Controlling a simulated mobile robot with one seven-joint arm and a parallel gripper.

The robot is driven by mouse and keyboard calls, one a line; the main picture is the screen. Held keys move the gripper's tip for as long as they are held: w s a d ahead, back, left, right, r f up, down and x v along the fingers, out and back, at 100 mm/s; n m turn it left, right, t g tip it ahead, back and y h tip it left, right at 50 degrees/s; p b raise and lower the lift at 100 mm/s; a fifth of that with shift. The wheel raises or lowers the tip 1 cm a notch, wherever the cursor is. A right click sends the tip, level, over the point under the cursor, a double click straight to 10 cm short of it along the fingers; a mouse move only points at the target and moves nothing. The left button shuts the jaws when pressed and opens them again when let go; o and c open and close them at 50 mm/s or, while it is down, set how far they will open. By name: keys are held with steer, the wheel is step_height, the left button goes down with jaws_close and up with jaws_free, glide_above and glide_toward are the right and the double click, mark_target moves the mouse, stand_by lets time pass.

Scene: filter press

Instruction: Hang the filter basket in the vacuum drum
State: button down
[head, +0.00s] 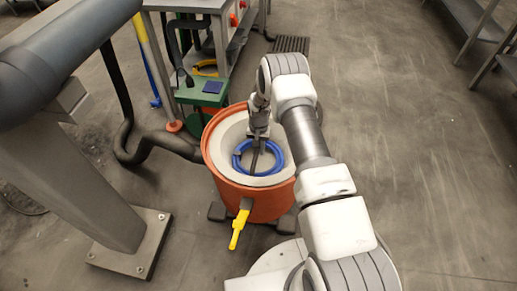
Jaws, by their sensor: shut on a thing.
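The vacuum drum (222,180) is orange and round, open at the top, with a pale grey surface inside its rim. A blue ring with a dark bar across it, which looks like the filter basket (238,162), is at the drum's mouth, inside the orange rim as seen from above. My gripper (257,138) is above the ring's far side, pointing down, and is shut on the basket, seemingly at its dark bar. The fingertips are small and partly hidden. I cannot tell whether the basket rests on the drum or is held just above it.
A yellow valve handle (239,229) sticks out of the drum's front. A dark hose (150,146) runs to its left side. A green unit (203,94) and a metal bench (190,5) stand behind. A grey post (75,185) is at left.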

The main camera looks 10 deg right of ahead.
steer(key=c, duration=0.7)
jaws_free()
step_height(320, 180, up, 18)
steer(key=p, duration=0.6)
steer(key=shift+f, duration=0.25)
steer(key=shift+r, duration=0.1)
